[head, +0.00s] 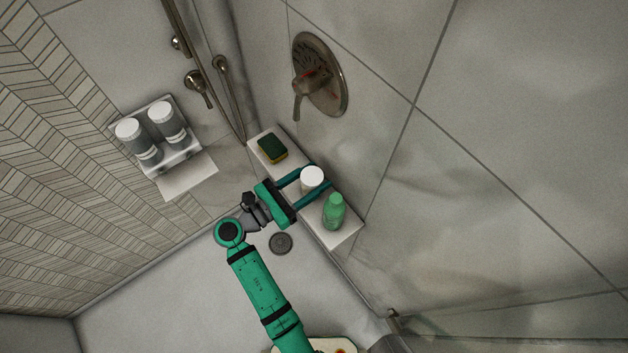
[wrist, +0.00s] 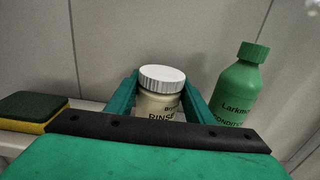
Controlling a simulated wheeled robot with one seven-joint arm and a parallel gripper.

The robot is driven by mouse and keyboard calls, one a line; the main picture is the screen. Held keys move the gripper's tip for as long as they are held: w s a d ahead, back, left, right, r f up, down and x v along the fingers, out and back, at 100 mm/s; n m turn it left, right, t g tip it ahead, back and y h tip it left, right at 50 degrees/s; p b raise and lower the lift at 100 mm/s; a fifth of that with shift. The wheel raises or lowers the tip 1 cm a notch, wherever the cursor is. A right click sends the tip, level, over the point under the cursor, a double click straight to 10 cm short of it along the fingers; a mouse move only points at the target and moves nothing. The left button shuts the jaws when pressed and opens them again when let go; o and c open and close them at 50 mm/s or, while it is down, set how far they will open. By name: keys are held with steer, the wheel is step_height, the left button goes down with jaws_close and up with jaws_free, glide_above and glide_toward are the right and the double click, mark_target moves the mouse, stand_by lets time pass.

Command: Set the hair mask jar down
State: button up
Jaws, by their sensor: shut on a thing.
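The hair mask jar (head: 312,177) has a white lid and a cream body; it also shows in the wrist view (wrist: 160,92), where part of a label is readable. My gripper (head: 307,181) is shut on the jar, with one finger on each side of it. In the wrist view my gripper (wrist: 158,98) hides the jar's base. The jar is upright over the middle of a narrow white ledge (head: 345,236). I cannot tell whether its base touches the ledge.
A green conditioner bottle (head: 334,211) stands on the ledge, close beside one finger. A green and yellow sponge (head: 272,149) lies at the ledge's other end. A wall shelf (head: 181,160) at left holds two bottles. A shower valve (head: 318,76) is on the wall above.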

steer(key=shift+f, duration=0.7)
steer(key=shift+f, duration=0.15)
steer(key=o, duration=1.1)
steer(key=shift+f, duration=0.1)
steer(key=shift+o, duration=0.2)
steer(key=shift+s+a+r, duration=0.1)
steer(key=shift+a+r, duration=0.1)
steer(key=shift+r, duration=0.05)
steer(key=v, duration=1.1)
steer(key=shift+s+a, duration=0.25)
steer(key=shift+s, duration=0.1)
